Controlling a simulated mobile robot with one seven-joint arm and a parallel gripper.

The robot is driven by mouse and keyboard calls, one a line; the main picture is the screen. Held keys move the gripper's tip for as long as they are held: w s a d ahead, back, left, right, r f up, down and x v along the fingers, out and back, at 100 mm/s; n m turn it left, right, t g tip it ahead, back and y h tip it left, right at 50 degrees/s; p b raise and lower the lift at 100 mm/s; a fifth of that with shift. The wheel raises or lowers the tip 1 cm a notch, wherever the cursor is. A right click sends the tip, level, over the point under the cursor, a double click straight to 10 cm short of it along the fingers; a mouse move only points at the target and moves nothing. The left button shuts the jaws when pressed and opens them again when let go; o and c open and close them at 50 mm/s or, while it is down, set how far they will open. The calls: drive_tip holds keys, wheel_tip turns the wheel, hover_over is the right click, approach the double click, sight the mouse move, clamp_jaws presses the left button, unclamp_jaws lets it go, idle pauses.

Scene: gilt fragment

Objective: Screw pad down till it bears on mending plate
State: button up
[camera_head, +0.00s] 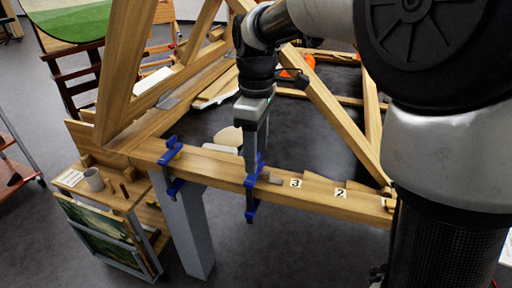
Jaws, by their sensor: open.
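A blue clamp (251,210) sits on the horizontal timber beam, with its lower end below the beam's front edge. A small grey plate (276,181), which looks like the mending plate, lies on the beam just right of this clamp. My gripper (253,160) points straight down from above, with its open fingers at the upper part of the clamp. The fingers cover much of the clamp's upper part. The pad and its gap to the plate are too small and hidden to make out. A second blue clamp (173,152) is on the beam to the left.
The beam (220,172) carries labels 3 (295,183) and 2 (341,194). Slanted timbers rise behind it, and a grey post (188,225) stands below. A small bench with a cup (94,180) is at left. My arm fills the right side. Floor in front is clear.

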drive_tip(key=c, duration=1.1)
drive_tip(key=shift+r+p, duration=0.1)
drive_tip(key=shift+p, duration=0.2)
